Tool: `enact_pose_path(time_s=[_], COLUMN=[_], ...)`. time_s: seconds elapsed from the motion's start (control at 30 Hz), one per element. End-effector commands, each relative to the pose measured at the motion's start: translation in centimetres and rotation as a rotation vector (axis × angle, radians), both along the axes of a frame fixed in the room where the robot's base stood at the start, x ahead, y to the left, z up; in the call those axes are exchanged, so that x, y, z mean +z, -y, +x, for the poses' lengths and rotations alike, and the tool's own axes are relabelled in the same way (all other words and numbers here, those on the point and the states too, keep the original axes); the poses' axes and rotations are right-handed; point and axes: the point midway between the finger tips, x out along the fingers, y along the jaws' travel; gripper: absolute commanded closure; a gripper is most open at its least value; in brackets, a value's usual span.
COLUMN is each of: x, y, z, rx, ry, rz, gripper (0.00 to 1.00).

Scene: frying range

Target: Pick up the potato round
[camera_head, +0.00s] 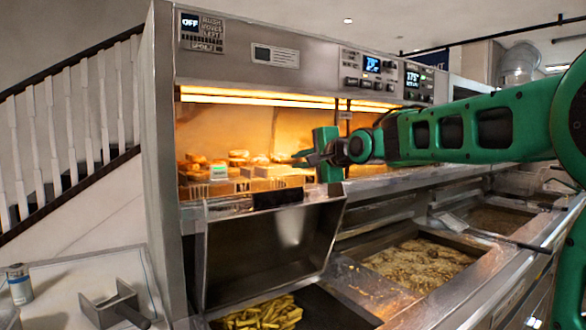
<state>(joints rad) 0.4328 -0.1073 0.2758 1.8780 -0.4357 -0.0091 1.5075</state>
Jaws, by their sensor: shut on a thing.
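My gripper (303,157) reaches left from the green arm into the lit warming bay, in front of the food on its shelf. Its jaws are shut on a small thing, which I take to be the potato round. That thing is mostly hidden by the fingers and too small to make out clearly. Several browned food pieces (238,157) lie in the bay just left of and behind the gripper. I cannot tell from this view how far the gripper is above the shelf.
A steel lid or hopper (265,250) stands tilted below the bay. Chips (262,314) lie in a well in front, and a fryer vat (415,262) is at right. A side counter (70,285) at left holds a shaker (19,284) and a metal scoop (110,305).

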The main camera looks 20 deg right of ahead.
Motion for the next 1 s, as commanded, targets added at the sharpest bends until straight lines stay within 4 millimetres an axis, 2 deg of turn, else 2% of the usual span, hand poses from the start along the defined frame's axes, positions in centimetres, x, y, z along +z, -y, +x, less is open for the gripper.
enact_pose_path(time_s=[0.6,0.73,1.0], x=[2.7,3.0,3.0], y=[2.1,2.3,2.3], z=[-7.1,-7.9,-8.0], rx=[-0.001,0.0,0.0], ry=[0.002,0.001,0.0], rz=[-0.001,-0.001,0.0], gripper=[1.0,1.0,1.0])
